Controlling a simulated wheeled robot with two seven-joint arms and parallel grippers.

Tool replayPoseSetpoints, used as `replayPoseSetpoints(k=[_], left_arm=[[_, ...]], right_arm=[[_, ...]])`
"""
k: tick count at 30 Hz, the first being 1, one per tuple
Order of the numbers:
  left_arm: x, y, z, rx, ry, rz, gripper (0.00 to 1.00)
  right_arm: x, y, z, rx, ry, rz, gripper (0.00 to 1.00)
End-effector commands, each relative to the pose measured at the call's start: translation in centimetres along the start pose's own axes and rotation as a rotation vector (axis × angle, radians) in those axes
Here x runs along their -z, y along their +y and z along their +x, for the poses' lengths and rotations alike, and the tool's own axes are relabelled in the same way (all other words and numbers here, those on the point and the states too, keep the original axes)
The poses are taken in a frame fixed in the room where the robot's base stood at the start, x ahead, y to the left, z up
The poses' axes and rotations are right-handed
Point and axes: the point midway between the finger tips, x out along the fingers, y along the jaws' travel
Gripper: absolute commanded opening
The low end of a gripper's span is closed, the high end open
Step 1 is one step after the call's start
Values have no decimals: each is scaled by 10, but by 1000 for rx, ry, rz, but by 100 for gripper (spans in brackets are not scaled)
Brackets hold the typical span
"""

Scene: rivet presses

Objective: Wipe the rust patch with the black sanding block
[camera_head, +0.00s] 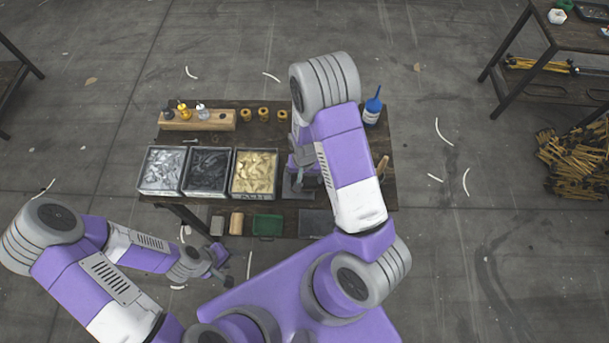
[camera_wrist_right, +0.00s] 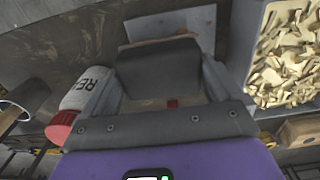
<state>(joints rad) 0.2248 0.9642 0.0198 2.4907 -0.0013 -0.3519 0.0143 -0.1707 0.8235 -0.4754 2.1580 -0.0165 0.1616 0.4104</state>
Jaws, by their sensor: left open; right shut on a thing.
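My right gripper (camera_wrist_right: 160,85) is shut on the black sanding block (camera_wrist_right: 158,68), which sits between its two grey fingers in the right wrist view. The block is over a pale grey metal plate (camera_wrist_right: 190,24) on the dark workbench. I cannot tell whether the block touches the plate. In the head view my right arm hides most of this spot. My left gripper (camera_head: 224,268) is open and empty, in front of the bench at lower left.
Bins of silver, dark and gold pieces (camera_head: 254,194) stand left of my right gripper. A white-labelled bottle with a red end (camera_wrist_right: 83,88) is close to the fingers. A green tray (camera_head: 267,225) is on the lower shelf.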

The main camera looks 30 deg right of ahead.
Motion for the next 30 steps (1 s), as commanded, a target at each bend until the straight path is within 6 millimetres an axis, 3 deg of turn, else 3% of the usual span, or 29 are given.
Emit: replayPoseSetpoints(k=[30], left_arm=[[0, -4, 12, 0, 0, 0, 43]], right_arm=[[0, -6, 15, 0, 1, -2, 69]])
